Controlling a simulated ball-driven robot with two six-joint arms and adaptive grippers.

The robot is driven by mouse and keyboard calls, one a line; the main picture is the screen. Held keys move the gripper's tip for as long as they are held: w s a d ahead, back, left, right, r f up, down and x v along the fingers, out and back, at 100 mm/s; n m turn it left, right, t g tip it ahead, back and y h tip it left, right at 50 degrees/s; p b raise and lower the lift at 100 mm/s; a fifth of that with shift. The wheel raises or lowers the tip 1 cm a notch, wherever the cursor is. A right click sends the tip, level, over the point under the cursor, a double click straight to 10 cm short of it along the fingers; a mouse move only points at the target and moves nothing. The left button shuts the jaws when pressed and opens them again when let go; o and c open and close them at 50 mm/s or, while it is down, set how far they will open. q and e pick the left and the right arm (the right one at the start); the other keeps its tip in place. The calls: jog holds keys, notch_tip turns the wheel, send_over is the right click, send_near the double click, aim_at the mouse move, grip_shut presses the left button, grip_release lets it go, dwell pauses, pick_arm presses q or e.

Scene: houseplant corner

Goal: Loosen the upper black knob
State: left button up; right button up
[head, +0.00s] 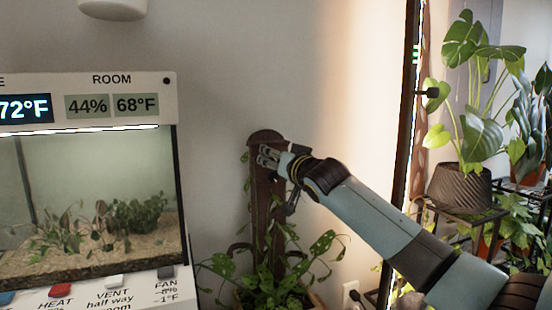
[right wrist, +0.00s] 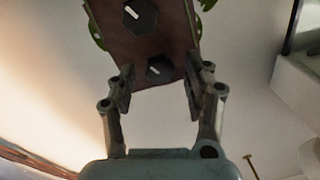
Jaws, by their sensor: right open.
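A brown post (head: 268,215) stands against the wall in the head view. Its face and end fill the top of the right wrist view, which appears upside down. Two black knobs with white marks sit on that face. The knob nearer the post's end, the upper black knob (right wrist: 159,68), shows between my fingertips. The other black knob (right wrist: 140,15) is farther along the post. My right gripper (head: 270,157) is open at the post's top, a finger on either side of the upper knob, with gaps visible; depth is unclear. The knobs are hidden in the head view. My left gripper is out of view.
A leafy plant (head: 285,270) grows around the post's foot. A terrarium (head: 90,195) with a display panel stands at left. A window frame (head: 408,130) and a potted plant (head: 460,186) on a stand are at right. Bare wall surrounds the post's top.

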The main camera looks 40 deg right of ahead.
jog(key=shift+w, duration=0.15)
jog(key=shift+c, duration=0.4)
grip_shut()
